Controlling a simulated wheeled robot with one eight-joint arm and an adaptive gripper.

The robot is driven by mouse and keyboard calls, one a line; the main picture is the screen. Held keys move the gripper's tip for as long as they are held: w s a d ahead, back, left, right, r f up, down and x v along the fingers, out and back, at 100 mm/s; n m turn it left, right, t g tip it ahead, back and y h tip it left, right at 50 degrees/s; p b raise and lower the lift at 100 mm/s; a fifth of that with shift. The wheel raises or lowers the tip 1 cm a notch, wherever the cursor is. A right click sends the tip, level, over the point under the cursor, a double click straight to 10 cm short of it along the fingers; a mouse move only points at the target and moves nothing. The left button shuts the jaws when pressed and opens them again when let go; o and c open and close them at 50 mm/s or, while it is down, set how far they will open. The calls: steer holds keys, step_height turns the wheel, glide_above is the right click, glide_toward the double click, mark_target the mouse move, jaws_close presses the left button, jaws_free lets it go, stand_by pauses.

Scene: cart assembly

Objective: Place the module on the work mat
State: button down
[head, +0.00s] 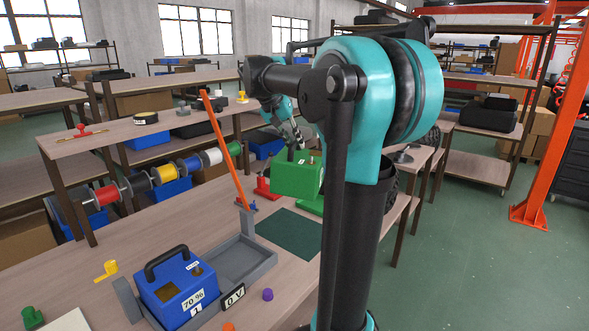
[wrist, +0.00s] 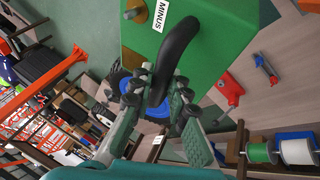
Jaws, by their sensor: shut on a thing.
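The green module (head: 297,180) is a box with a black handle (wrist: 172,58) and a MINUS label (wrist: 160,15). My gripper (wrist: 160,95) is shut on the handle, and the module fills the top of the wrist view. In the head view, my gripper (head: 297,150) is at the top of the module, partly hidden by my arm. The module is behind the dark green work mat (head: 288,234), which lies bare on the table. A blue module (head: 176,290) marked 70 % stands at the left part of a grey tray (head: 245,262).
An orange post (head: 222,125) leans up behind the tray. A red part (head: 266,188) and a green part (head: 312,206) lie near the module. A purple cap (head: 267,295) and a yellow part (head: 106,270) are on the table. Wire spools (head: 165,173) hang on the left.

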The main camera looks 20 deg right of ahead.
step_height(320, 180, down, 19)
steer(key=shift+f, duration=0.15)
steer(key=c, duration=1.5)
jaws_free()
steer(key=shift+o, duration=0.2)
steer(key=shift+v, duration=3.8)
